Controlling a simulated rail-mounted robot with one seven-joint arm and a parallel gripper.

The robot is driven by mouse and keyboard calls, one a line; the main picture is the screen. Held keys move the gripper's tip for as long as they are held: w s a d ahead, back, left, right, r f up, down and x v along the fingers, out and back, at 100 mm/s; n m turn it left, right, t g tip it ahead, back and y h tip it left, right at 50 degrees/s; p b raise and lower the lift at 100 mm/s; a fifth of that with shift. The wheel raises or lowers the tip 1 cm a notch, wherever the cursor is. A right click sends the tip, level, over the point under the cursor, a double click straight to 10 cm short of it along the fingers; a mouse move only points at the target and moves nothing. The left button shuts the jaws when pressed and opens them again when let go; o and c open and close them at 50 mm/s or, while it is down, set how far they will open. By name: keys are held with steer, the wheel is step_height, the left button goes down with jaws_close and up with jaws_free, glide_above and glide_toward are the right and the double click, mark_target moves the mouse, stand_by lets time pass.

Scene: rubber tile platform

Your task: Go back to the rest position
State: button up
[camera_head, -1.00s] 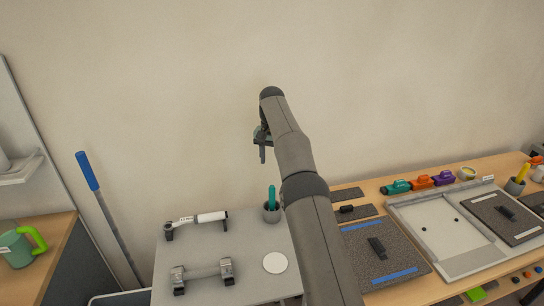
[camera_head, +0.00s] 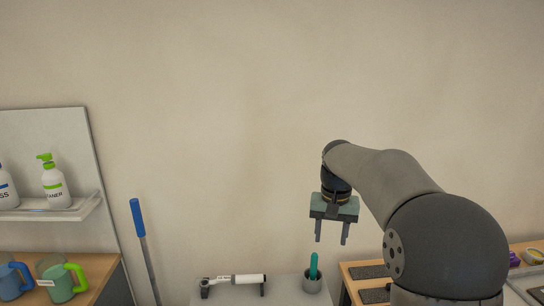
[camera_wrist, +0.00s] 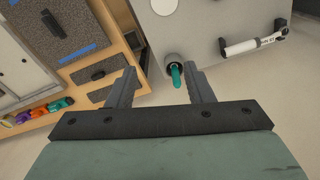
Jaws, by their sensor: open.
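My gripper (camera_head: 331,232) hangs from the bent arm in front of the bare wall, fingers pointing down. Its two fingers are apart with nothing between them. In the wrist view my gripper (camera_wrist: 163,80) is also open, high above the grey table. A grey cup (camera_head: 312,285) with a teal-handled item (camera_head: 314,265) in it stands on the table below the fingers. The wrist view shows the teal item (camera_wrist: 177,75) in line with the gap between the fingers, but well below them. My arm hides much of the right side in the head view.
A white-handled tool on a stand (camera_head: 235,283) lies on the grey table (camera_wrist: 201,28). A blue-handled pole (camera_head: 138,218) leans at left. Mugs (camera_head: 62,280) and a shelf with bottles (camera_head: 45,210) are further left. A wooden table with rubber tiles (camera_wrist: 82,30) is beside the grey table.

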steer(key=s+f+n, duration=0.1)
steer(key=s+f, duration=0.2)
steer(key=s, duration=0.7)
steer(key=s+f, duration=0.3)
steer(key=s, duration=0.7)
steer(key=s+f+n, duration=0.1)
steer(key=s+f, duration=0.2)
steer(key=s, duration=0.8)
steer(key=shift+f+n, duration=0.15)
steer(key=shift+n, duration=0.15)
